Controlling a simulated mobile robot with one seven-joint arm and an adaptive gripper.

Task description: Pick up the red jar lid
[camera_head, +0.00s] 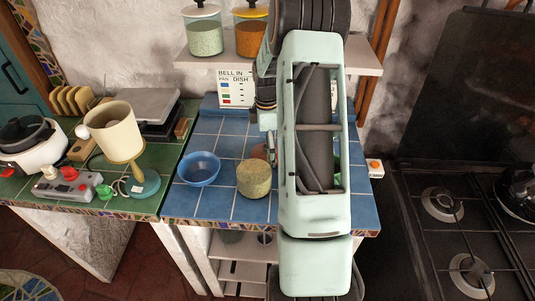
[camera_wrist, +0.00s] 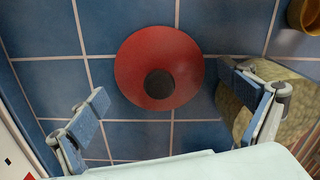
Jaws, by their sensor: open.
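The red jar lid (camera_wrist: 140,68) is a round red disc with a dark round spot near its middle. It lies on the blue tiled counter in the wrist view, ahead of and between my fingers. My gripper (camera_wrist: 163,90) is open, with one finger left of the lid and the other to its right. Nothing is held between them. In the head view a small reddish patch (camera_head: 259,152) beside my arm looks like the lid, mostly hidden by the arm and gripper.
A mottled tan cylinder (camera_wrist: 295,92) sits close by the right finger; it also shows in the head view (camera_head: 254,179). A blue bowl (camera_head: 198,170) stands left of it. A brass-coloured object (camera_wrist: 304,16) is at the wrist view's upper right. Bare tiles lie left of the lid.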

